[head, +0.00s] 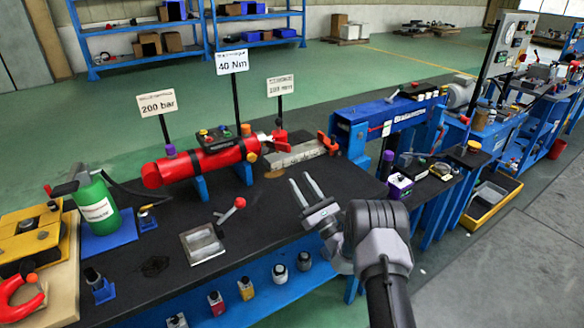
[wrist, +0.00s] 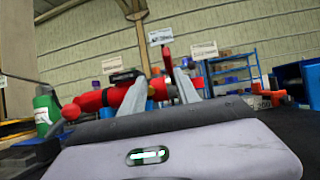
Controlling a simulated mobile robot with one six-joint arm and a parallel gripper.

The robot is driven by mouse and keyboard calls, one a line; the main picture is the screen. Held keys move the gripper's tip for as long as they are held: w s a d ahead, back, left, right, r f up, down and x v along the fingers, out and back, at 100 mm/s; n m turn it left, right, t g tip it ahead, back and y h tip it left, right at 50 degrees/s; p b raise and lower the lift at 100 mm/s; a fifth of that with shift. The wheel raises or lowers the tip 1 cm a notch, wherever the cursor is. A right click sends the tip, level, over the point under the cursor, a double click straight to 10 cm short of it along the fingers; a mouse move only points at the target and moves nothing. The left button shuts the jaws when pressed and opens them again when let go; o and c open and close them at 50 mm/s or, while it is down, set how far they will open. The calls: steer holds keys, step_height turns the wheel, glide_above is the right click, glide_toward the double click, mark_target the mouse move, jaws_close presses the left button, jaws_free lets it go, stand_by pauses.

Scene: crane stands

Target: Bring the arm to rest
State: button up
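My gripper (head: 307,187) shows in the head view above the front right part of the dark bench top (head: 270,222). Its two fingers are apart and nothing is between them. In the wrist view my gripper (wrist: 154,80) also shows two spread fingers with a gap between the tips. Behind the gap is the red cylinder (wrist: 118,96) on the bench. My gripper is apart from the cylinder and from the lever with a red knob (head: 232,208).
A red cylinder (head: 205,163) on blue supports lies at the bench's back, with sign posts behind it. A green bottle (head: 95,205) stands at left. A metal box (head: 203,244) is near the front. A blue machine (head: 385,118) stands right. The bench around my gripper is mostly clear.

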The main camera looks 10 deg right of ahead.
steer(key=s+a+r+n+g+y, duration=0.4)
steer(key=a+r+n+g+y, duration=0.4)
steer(key=a+r, duration=0.3)
steer(key=s+a+r+n+g, duration=0.3)
steer(key=s+a+n+g, duration=0.15)
steer(key=s, duration=0.25)
steer(key=s+a+r+n+g, duration=0.3)
steer(key=s+a+n+g, duration=0.15)
steer(key=s+a, duration=0.2)
steer(key=s+d+f+n+g+h, duration=0.1)
steer(key=s+d+n+h, duration=0.15)
steer(key=s, duration=0.45)
steer(key=s+d+f+n+g+h, duration=0.1)
steer(key=s+n+h, duration=0.1)
steer(key=s+h, duration=0.35)
steer(key=s+d+f+n+g+h, duration=0.1)
steer(key=s+n+h, duration=0.1)
steer(key=s, duration=0.7)
steer(key=s+d+f+n+t+h, duration=0.2)
steer(key=s+d+h, duration=0.3)
steer(key=d, duration=0.4)
steer(key=shift+s+d+n+t, duration=0.15)
steer(key=shift+s+n+t, duration=0.1)
steer(key=shift+n+t, duration=0.5)
steer(key=shift+r, duration=0.1)
